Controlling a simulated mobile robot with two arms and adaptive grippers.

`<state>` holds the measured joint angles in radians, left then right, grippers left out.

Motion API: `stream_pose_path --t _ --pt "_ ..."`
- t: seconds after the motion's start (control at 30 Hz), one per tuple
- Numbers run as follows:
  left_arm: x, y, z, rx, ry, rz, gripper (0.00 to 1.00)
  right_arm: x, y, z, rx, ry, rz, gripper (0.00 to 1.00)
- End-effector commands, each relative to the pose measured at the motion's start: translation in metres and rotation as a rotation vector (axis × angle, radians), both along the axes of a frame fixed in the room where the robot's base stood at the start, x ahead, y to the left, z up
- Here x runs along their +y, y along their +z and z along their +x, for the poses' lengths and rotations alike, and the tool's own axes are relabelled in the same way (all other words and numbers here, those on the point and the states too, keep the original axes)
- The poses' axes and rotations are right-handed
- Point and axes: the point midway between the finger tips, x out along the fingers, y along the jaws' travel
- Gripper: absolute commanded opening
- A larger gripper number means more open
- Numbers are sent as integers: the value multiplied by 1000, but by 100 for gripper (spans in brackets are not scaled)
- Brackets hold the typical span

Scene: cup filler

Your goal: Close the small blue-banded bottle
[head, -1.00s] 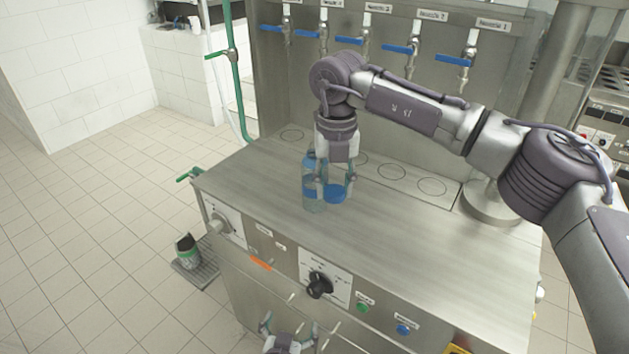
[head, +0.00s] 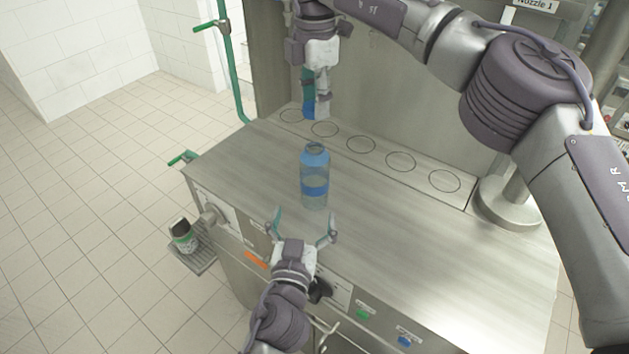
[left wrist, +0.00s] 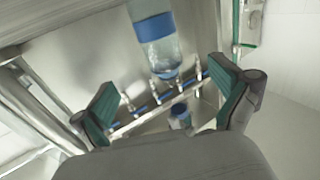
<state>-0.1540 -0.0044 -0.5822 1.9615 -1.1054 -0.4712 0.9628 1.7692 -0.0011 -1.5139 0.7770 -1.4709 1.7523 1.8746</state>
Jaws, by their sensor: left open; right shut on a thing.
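The blue-banded bottle (head: 315,187) stands upright on the steel counter, clear with a blue band and a bluish top; its mouth looks uncovered. In the left wrist view the bottle (left wrist: 153,27) appears upside down beyond the fingers. My left gripper (head: 304,222) is open at the counter's front edge, just in front of the bottle and apart from it. My right gripper (head: 316,92) is shut on a blue cap-like piece (head: 309,107), held behind and above the bottle. The fingers partly hide that piece.
The steel counter (head: 420,245) is clear to the right of the bottle. Several ringed spots (head: 361,144) line its back. A dark knob (head: 319,290) and buttons sit on the front panel.

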Motion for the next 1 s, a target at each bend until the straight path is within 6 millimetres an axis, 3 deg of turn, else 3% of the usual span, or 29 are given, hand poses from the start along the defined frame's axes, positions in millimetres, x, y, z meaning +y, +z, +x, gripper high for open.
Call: stream_pose_path --t 0.17,0.7,1.0 --pt "-2 1 13 -3 0 2 99 -1 -1 0 1 0 0 31" --pt "-16 1 105 -1 0 2 99 -1 -1 0 1 1 0 31" --pt "-18 1 119 0 0 1 99 -1 -1 0 1 1 0 31"
